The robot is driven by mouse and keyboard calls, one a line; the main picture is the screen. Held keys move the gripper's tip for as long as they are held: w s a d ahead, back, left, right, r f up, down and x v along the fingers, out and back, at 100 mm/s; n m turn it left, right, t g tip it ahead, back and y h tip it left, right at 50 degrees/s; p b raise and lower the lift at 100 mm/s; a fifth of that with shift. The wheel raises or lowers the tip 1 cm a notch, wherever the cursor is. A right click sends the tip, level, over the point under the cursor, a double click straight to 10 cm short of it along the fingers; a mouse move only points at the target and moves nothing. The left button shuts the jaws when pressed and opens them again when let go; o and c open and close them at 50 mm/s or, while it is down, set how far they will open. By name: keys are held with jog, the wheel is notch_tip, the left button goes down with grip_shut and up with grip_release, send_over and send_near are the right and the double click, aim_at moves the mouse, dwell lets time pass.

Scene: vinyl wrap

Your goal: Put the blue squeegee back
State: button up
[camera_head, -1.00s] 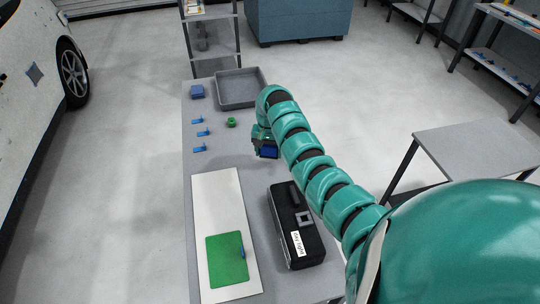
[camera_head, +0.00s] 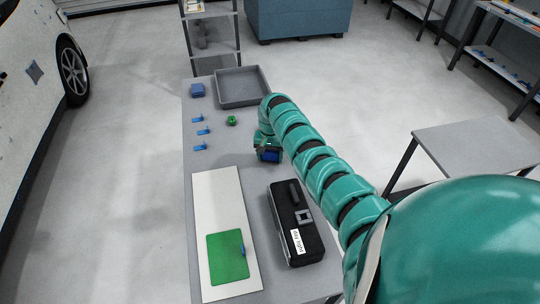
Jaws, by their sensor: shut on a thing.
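My gripper (camera_head: 269,157) is over the right part of the grey table (camera_head: 216,158), behind the black case. It is shut on a blue thing (camera_head: 271,156), which looks like the blue squeegee; only a small part of it shows. I cannot tell whether it touches the table. Several small blue pieces, such as this one (camera_head: 200,147), lie in a column at the table's left edge. Another small blue piece (camera_head: 243,250) lies at the right edge of the green sheet (camera_head: 226,259).
A grey tray (camera_head: 243,102) stands at the table's far end, with a blue block (camera_head: 197,90) left of it. A green roll (camera_head: 231,120) lies nearer. A white panel (camera_head: 215,184) carries the green sheet. A black case (camera_head: 303,255) stands right of it.

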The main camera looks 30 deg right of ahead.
jog(key=o, duration=0.9)
notch_tip(320, 180, up, 11)
jog(key=b, duration=0.3)
jog(key=shift+r, duration=0.65)
jog(key=shift+f, duration=0.1)
